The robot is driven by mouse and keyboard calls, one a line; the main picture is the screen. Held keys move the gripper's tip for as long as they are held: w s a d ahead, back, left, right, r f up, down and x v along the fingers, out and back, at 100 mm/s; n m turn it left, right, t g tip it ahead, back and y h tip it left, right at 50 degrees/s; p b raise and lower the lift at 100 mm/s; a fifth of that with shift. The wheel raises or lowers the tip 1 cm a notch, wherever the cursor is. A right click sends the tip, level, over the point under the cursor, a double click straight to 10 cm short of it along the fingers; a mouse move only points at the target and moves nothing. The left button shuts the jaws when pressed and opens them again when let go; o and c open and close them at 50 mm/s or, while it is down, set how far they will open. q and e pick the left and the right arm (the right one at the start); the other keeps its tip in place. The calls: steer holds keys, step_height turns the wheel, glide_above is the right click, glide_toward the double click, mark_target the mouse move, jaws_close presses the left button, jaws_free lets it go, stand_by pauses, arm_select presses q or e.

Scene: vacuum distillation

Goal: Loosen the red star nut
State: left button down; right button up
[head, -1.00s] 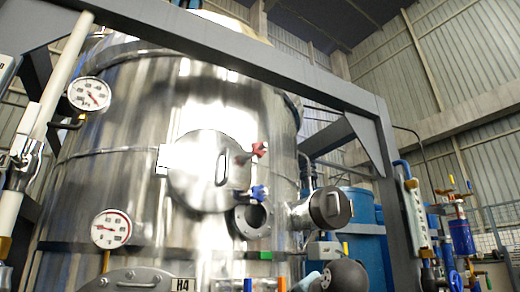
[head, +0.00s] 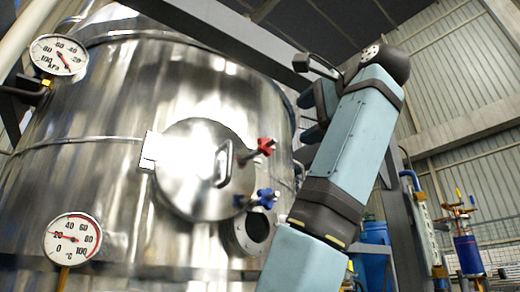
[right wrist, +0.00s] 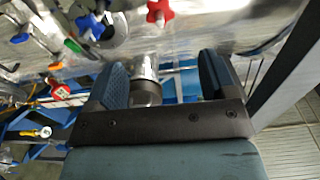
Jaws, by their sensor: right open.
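The red star nut (head: 266,147) sits on a bolt at the right edge of the round steel hatch (head: 193,180) on the tank. It also shows at the top of the right wrist view (right wrist: 160,11). A blue star nut (head: 268,198) sits below it on the same hatch edge, and in the right wrist view it (right wrist: 90,25) is at upper left. My right gripper (head: 308,115) is open and empty, up and to the right of the red nut and apart from it. Its two fingers (right wrist: 163,74) stand wide apart in the right wrist view. My left gripper is out of view.
A steel tank (head: 110,120) fills the left and middle. Two dial gauges (head: 59,55) are on its left side. A grey frame beam (head: 225,30) crosses above the hatch. An open round port (head: 250,232) is below the blue nut.

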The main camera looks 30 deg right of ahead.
steer(key=r+p, duration=0.1)
steer(key=p, duration=0.8)
glide_toward(268, 145)
steer(key=w+r, duration=0.1)
steer(key=w, duration=0.4)
steer(key=w+p, duration=0.1)
steer(key=w, duration=0.1)
steer(key=w+a+p, duration=0.1)
steer(key=w, duration=0.2)
steer(key=shift+w+f, duration=0.1)
steer(key=shift+f, duration=0.2)
steer(key=shift+w, duration=0.25)
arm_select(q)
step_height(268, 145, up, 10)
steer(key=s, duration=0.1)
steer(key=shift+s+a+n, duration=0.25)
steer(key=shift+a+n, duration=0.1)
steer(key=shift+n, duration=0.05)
arm_select(e)
steer(key=c, duration=0.9)
